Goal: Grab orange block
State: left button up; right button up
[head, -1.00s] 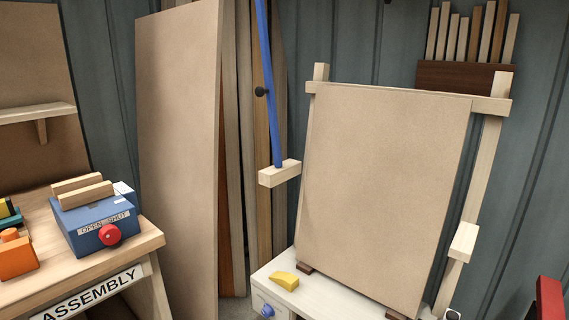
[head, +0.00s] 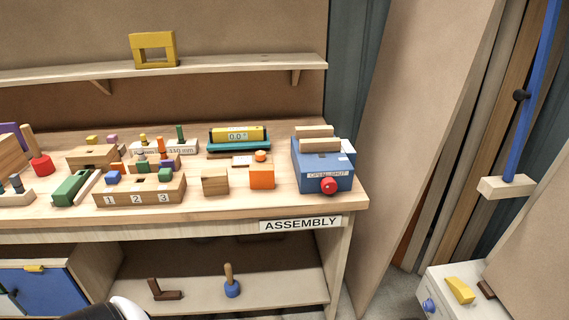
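An orange block (head: 262,176) stands near the front edge of the assembly bench. It is box-shaped, with a small round orange piece (head: 260,155) at its top rear; I cannot tell whether they are joined. It sits between a plain wooden block (head: 215,181) on its left and a blue box (head: 323,170) on its right. Smaller orange pieces show farther left, one low piece (head: 117,167) and one upright piece (head: 161,144). Neither gripper's fingers are in view. A black and white part at the bottom left edge looks like my own arm.
The bench (head: 235,207) holds several toys, including a numbered wooden block (head: 140,193) and a yellow and teal level (head: 238,138). A shelf (head: 220,69) with a yellow frame (head: 154,50) hangs behind. Bare bench top lies in front of the orange block.

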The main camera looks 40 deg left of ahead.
aim_at(261, 176)
jog(key=u, duration=1.5)
